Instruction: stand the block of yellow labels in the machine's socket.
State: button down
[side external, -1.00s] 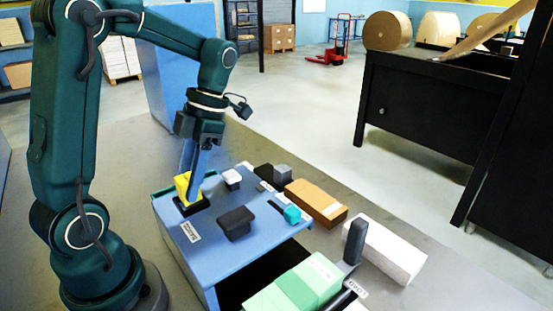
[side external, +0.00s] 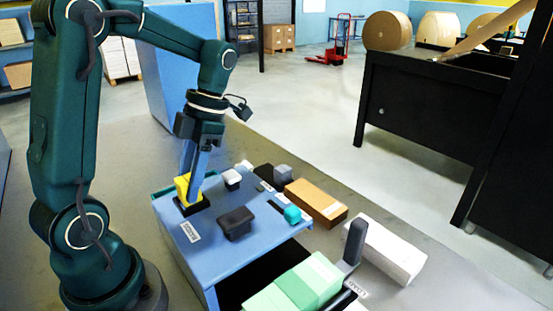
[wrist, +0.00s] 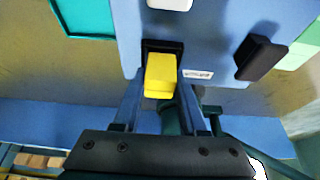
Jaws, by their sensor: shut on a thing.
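The block of yellow labels (side external: 182,187) stands at the black socket (side external: 191,205) near the left side of the blue machine top (side external: 225,255). My gripper (side external: 190,188) points down and is shut on the block, with its fingers on the block's sides. In the wrist view the yellow block (wrist: 160,76) sits between the two fingers, in front of the dark socket (wrist: 163,46). The block looks close to upright. Its lower end is hidden by the socket's rim, and I cannot tell how deep it sits.
A dark block-shaped knob (side external: 236,222) and a white-topped one (side external: 231,179) stand on the machine top near the socket. A brown box (side external: 316,203), a white box (side external: 389,250) and light green blocks (side external: 300,287) lie to the right. A teal-edged opening (wrist: 85,16) shows in the wrist view.

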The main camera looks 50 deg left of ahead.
jog(key=shift+f, duration=0.4)
dwell(0.4)
